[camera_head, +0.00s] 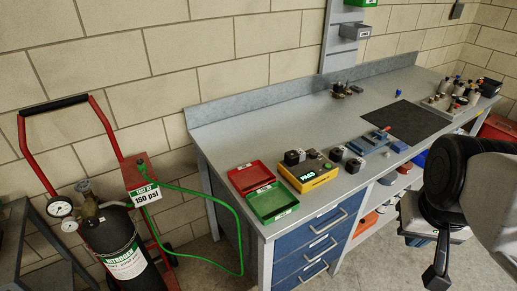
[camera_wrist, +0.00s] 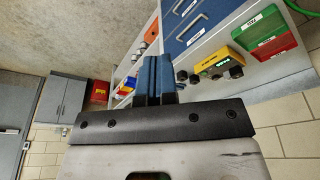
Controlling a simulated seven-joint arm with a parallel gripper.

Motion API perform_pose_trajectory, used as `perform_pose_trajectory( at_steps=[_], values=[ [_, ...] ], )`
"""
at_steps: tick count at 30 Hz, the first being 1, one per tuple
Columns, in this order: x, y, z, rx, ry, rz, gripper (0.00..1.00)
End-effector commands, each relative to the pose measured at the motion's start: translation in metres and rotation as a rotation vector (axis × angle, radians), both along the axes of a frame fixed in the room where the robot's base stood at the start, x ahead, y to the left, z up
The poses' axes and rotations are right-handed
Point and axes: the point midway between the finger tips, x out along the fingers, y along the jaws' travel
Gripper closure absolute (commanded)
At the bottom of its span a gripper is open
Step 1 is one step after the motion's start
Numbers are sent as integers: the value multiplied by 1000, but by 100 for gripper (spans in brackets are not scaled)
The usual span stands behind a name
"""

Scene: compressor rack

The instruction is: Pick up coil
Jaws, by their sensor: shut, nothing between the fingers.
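Several small dark block-shaped parts that look like coils are on the bench. One (camera_head: 294,157) is behind the yellow tester, and two more, (camera_head: 337,154) and (camera_head: 354,165), are to its right. I cannot tell which is the task's coil. Dark blocks also show small in the wrist view (camera_wrist: 236,72). My gripper (camera_head: 436,277) is at the right, in front of the bench and away from these parts. In the wrist view its fingers (camera_wrist: 157,62) are together with nothing between them.
A yellow tester reading PASS (camera_head: 308,178), a red tray (camera_head: 249,177) and a green tray (camera_head: 272,203) stand on the bench's left end. A blue fixture (camera_head: 367,143) and black mat (camera_head: 405,122) lie farther right. A nitrogen cart (camera_head: 125,262) stands left, with a green hose.

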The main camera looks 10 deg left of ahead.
Motion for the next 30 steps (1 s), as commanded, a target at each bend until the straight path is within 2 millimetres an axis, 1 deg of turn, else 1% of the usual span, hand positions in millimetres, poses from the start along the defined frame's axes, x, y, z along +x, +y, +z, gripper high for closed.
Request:
perform_pose_trajectory(
  at_steps=[11, 14, 30],
  values=[
    [0, 0, 0, 0, 0, 0, 100],
    [0, 0, 0, 0, 0, 0, 86],
    [0, 0, 0, 0, 0, 0, 4]
  ],
)
